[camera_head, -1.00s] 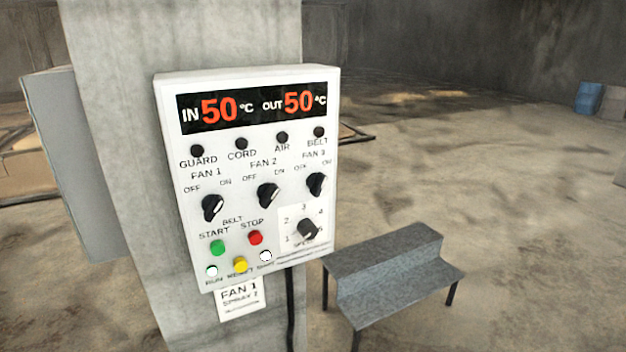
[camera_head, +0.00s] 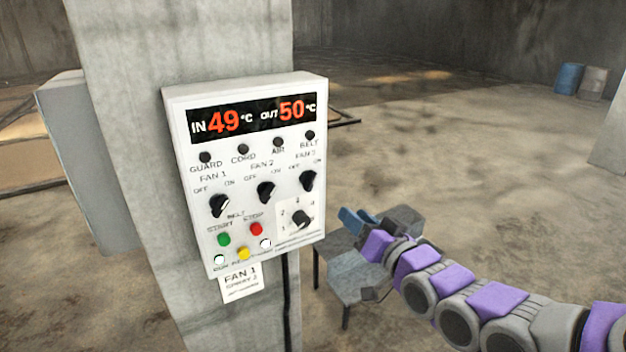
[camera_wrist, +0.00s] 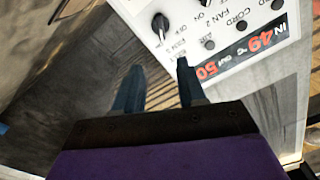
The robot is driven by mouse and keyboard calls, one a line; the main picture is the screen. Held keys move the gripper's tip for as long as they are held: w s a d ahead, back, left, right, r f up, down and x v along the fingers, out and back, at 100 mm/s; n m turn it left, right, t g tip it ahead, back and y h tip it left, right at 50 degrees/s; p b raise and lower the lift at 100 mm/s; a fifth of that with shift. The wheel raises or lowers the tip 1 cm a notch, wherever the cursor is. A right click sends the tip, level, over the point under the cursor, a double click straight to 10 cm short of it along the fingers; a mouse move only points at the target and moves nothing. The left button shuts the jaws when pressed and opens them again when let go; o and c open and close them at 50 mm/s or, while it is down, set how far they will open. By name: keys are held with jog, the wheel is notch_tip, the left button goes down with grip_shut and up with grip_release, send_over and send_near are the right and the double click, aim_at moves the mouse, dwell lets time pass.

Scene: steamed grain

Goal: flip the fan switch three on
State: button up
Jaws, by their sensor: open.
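The fan 3 switch (camera_head: 308,181) is a black rotary knob at the right of the white control panel (camera_head: 178,150), with OFF and ON printed above it. I cannot tell its setting for sure. In the wrist view the panel appears upside down, and the same knob (camera_wrist: 160,24) shows just beyond the fingertips. My gripper (camera_head: 352,222) is to the lower right of the panel's right edge, apart from the knob. Its two blue fingers (camera_wrist: 156,78) are spread with nothing between them. One finger hides part of the panel by the FAN 3 label.
The fan 1 knob (camera_head: 219,205), fan 2 knob (camera_head: 266,192) and speed dial (camera_head: 301,219) are close by. Green (camera_head: 224,240) and red (camera_head: 256,229) buttons sit below. The panel hangs on a concrete pillar (camera_head: 190,45). A grey step bench (camera_head: 345,285) stands behind my arm.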

aim_at(314, 182)
jog(key=p+x, duration=1.1)
jog(key=x, duration=0.5)
jog(key=shift+a+p, duration=0.25)
jog(key=shift+p, duration=0.15)
jog(key=shift+c, duration=0.2)
grip_shut()
